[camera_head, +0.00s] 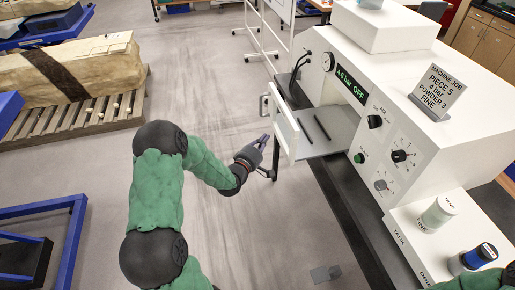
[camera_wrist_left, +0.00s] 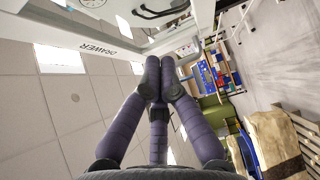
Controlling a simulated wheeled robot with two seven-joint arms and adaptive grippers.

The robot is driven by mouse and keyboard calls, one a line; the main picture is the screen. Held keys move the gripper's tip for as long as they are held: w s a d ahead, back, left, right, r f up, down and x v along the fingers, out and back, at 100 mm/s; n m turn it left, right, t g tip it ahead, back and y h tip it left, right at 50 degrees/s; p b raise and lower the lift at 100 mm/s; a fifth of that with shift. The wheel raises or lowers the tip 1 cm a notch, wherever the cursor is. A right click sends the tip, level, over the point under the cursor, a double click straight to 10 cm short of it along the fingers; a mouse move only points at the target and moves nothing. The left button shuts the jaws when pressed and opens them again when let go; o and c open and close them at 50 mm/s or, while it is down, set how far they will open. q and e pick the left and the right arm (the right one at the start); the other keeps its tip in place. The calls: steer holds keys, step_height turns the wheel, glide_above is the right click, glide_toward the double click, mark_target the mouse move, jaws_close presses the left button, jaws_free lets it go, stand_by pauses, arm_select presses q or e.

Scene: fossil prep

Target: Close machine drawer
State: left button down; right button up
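The white machine (camera_head: 440,75) stands at the right of the head view. Its drawer (camera_head: 340,128) is pulled out to the left, with two dark rods inside. The drawer's white front panel (camera_head: 285,122) faces left and carries a small handle (camera_head: 264,105). My left gripper (camera_head: 264,142) is beside the outer side of that panel, fingertips close to it; contact is unclear. In the left wrist view its purple fingers (camera_wrist_left: 160,75) meet at the tips with nothing seen between them. A white panel marked DRAWER (camera_wrist_left: 97,48) shows beyond them. My right gripper is out of view.
The machine's display (camera_head: 352,83) reads 4.0 bar OFF. A sign (camera_head: 438,92), knobs and two jars are on its right part. A pallet (camera_head: 85,118) with a wrapped block and a blue frame (camera_head: 70,235) stand at left.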

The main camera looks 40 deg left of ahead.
mark_target(281, 130)
arm_select(q)
steer(key=shift+w+d, duration=0.65)
steer(key=shift+w, duration=0.3)
steer(key=shift+w+d, duration=0.65)
steer(key=shift+w, duration=0.3)
